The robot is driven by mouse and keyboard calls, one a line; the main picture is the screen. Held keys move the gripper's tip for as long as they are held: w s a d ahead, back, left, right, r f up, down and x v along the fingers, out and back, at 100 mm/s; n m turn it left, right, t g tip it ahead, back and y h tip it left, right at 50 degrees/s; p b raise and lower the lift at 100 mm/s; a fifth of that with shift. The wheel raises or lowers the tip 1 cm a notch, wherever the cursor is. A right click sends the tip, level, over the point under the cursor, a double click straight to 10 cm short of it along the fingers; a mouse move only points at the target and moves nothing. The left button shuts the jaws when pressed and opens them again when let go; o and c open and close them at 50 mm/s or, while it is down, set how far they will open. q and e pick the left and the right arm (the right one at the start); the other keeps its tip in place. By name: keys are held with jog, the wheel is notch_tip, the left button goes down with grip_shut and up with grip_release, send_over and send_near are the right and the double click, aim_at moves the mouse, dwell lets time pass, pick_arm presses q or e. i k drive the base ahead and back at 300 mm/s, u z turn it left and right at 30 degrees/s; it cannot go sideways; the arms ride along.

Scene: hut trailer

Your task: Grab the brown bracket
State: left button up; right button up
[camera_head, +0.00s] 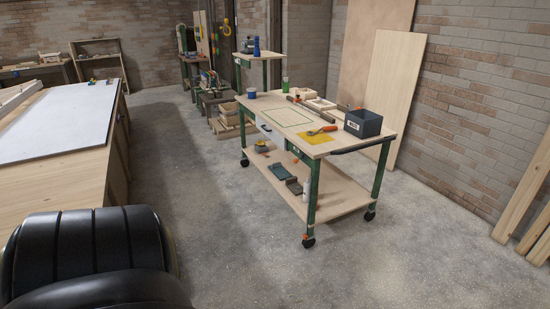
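A small dark angled piece (293,186), greyish brown, lies on the lower shelf of the wheeled workbench, near its front edge. It may be the brown bracket, but it is too small to be sure. A dark green-grey piece (279,171) lies just to its left on the same shelf. Neither of my grippers shows in the head view, so nothing is seen being held.
The workbench (345,193) stands on casters, its top holding a dark bin (362,123), a yellow sheet (312,137) and tools. A white bottle (306,190) stands by the front leg. A long white-topped table (60,122) is left. Concrete floor between is clear.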

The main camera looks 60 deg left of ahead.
aim_at(291, 183)
jog(key=u, duration=0.35)
jog(key=k, duration=0.45)
jog(key=u, duration=1.9)
jog(key=i, duration=2.35)
jog(key=z, duration=0.95)
